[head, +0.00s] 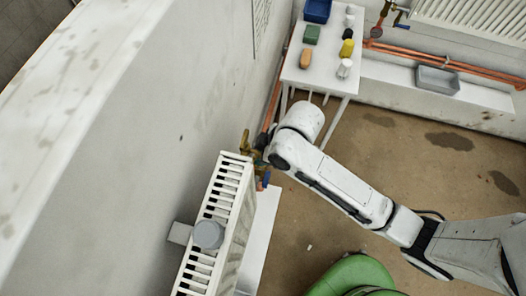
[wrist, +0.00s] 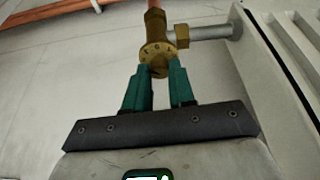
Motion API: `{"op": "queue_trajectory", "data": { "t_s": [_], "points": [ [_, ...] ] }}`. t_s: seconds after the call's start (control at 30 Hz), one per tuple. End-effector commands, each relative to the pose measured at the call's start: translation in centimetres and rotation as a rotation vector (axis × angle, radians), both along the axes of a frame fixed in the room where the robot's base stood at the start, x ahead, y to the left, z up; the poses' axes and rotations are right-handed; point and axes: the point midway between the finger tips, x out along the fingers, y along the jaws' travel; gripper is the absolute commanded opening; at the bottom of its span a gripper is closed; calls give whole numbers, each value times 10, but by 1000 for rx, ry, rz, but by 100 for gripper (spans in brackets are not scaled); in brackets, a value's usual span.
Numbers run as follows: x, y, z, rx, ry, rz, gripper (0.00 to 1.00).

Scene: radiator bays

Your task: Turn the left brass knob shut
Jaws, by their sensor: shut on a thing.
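A brass knob (wrist: 158,52) with letters on its face sits on a brass valve body in the wrist view, joined to a copper pipe above and a grey pipe stub to the right. My gripper (wrist: 160,72) has its two green fingers on either side of the knob, shut on it. In the head view the brass valve (head: 246,143) is at the top end of the near white radiator (head: 215,225), beside the wall. My arm's end meets it there and hides part of the valve and the fingers.
A white table (head: 320,75) beyond holds a blue bin (head: 317,10), a green block (head: 311,34) and several small items. A grey tray (head: 437,80) lies on a ledge under another radiator (head: 480,15). A green rounded object (head: 355,275) stands at the bottom. Brown floor is open between.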

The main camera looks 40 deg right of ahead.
Motion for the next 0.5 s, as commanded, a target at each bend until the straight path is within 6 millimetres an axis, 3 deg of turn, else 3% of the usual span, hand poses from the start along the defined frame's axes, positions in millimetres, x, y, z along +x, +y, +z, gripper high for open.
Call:
{"op": "queue_trajectory", "data": {
  "t_s": [0.5],
  "points": [
    [0,2,1,2,-5,-363,0]
  ]
}}
